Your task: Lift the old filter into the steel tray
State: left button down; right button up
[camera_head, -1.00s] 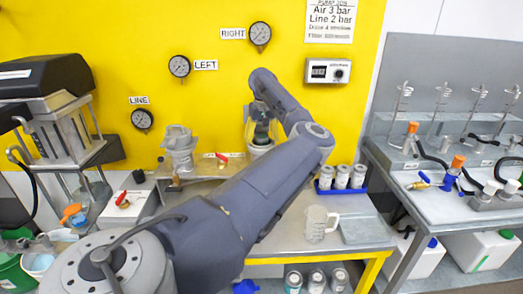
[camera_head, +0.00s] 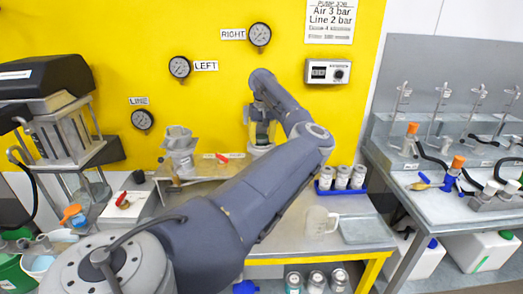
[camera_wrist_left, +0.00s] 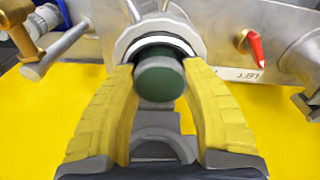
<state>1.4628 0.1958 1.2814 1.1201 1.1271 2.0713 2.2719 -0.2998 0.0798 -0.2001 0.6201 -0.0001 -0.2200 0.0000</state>
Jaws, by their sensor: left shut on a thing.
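My left gripper (camera_head: 262,132) is at the right-hand housing (camera_head: 261,150) on the bench, below the RIGHT gauge. In the left wrist view, its yellow fingers (camera_wrist_left: 158,68) are on either side of a dark green cylinder, which looks like the old filter (camera_wrist_left: 160,82), and are shut on it. The filter's far end is at the housing's pale round mouth (camera_wrist_left: 158,28); I cannot tell how far it is inside. My right gripper is out of view.
A second housing (camera_head: 180,152) stands left of the gripper, and a red-handled valve (camera_head: 222,158) is between the housings.

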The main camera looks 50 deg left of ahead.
pick_arm(q)
notch_tip(320, 180, up, 20)
dwell(1.1)
dwell(0.4)
